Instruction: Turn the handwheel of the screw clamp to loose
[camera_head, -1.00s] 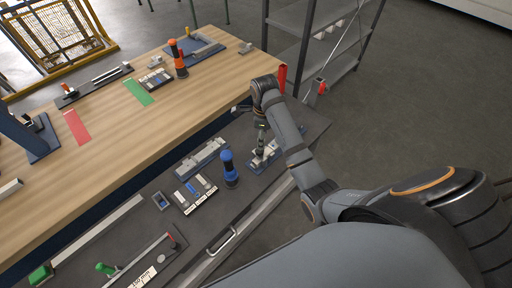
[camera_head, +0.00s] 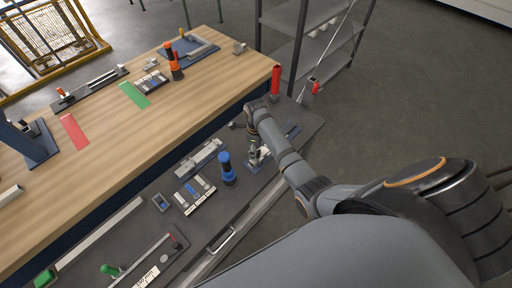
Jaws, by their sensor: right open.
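My right arm reaches in from the right, and my right gripper (camera_head: 254,158) points down over the dark lower work surface. It is open, small in the view and partly covered by its own wrist. Right at the fingers is a light grey fixture on a blue base plate (camera_head: 291,131). This looks like the screw clamp, but its handwheel cannot be made out. Whether the fingers touch it cannot be told. My left gripper is not in view.
A blue upright cylinder (camera_head: 227,168) stands just left of the right gripper, beside a grey block (camera_head: 201,158) and a parts tray (camera_head: 194,194). The wooden tabletop (camera_head: 120,140) lies behind and higher. A red upright cylinder (camera_head: 276,81) stands near its right corner.

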